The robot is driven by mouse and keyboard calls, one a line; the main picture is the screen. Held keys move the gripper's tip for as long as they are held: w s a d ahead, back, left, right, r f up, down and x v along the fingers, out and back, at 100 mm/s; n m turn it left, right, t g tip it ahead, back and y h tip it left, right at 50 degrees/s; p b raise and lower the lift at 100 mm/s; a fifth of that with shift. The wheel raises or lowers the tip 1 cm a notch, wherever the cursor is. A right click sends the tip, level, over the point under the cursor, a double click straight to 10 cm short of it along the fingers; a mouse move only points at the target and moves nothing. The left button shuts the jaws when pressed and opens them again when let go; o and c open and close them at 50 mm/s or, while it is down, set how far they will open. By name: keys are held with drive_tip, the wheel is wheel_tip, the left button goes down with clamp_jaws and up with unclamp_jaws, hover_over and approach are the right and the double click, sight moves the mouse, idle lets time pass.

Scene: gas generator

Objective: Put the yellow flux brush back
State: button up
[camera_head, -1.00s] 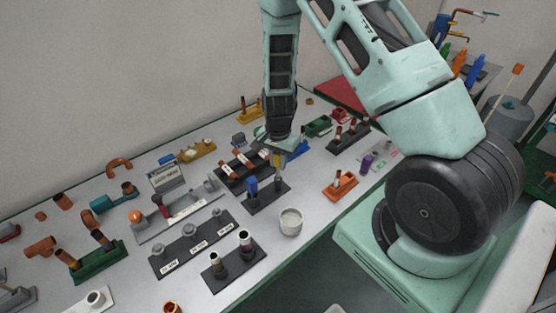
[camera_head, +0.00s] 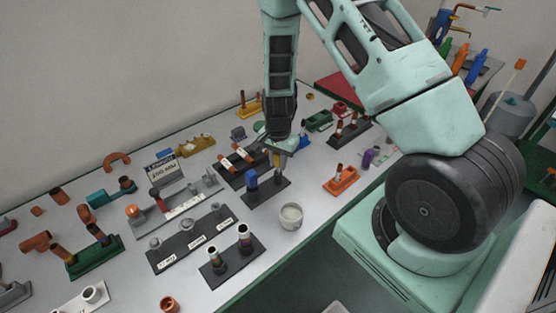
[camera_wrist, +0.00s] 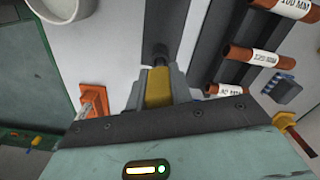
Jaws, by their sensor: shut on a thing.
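The yellow flux brush (camera_wrist: 158,88) is between my gripper's fingers (camera_wrist: 152,88) in the wrist view, its dark end pointing away from the gripper. My gripper (camera_head: 280,148) is shut on it and points down in the head view. Only a little of the brush shows there, below the fingers. A dark rack (camera_head: 268,196) lies under it, and a blue brush (camera_head: 251,181) stands upright in the rack's left part. The brush is over the rack's right part. I cannot tell whether its end is inside a hole or just above the rack.
A white cup (camera_head: 290,216) stands in front of the rack, near the table edge. A rack with labelled copper pipes (camera_wrist: 250,55) is close behind. An orange stand (camera_head: 341,180) is to the right. Bare table lies between the cup and the orange stand.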

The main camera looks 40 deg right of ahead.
drive_tip(key=o, duration=0.9)
wheel_tip(320, 180, up, 17)
drive_tip(key=shift+r+b, duration=0.15)
drive_tip(key=shift+b, duration=0.75)
drive_tip(key=s+a+r+n+y, duration=0.1)
drive_tip(key=s+a+r+n, duration=0.1)
drive_tip(key=s+a+n, duration=0.5)
drive_tip(key=s+a+r+n, duration=0.2)
drive_tip(key=s+a+n, duration=0.1)
drive_tip(key=a, duration=0.8)
drive_tip(key=s+a+n, duration=0.2)
drive_tip(key=s+n, duration=0.1)
drive_tip(key=s, duration=0.1)
drive_tip(key=s+a+r+n, duration=0.1)
drive_tip(key=s+a+n, duration=0.1)
drive_tip(key=s+n, duration=0.2)
drive_tip(key=s+a+r+n+b, duration=0.1)
drive_tip(key=s+a+n, duration=0.1)
drive_tip(key=s, duration=0.4)
drive_tip(key=shift+s+a+r+n, duration=0.1)
drive_tip(key=shift+a+n, duration=0.15)
drive_tip(key=shift+n, duration=0.65)
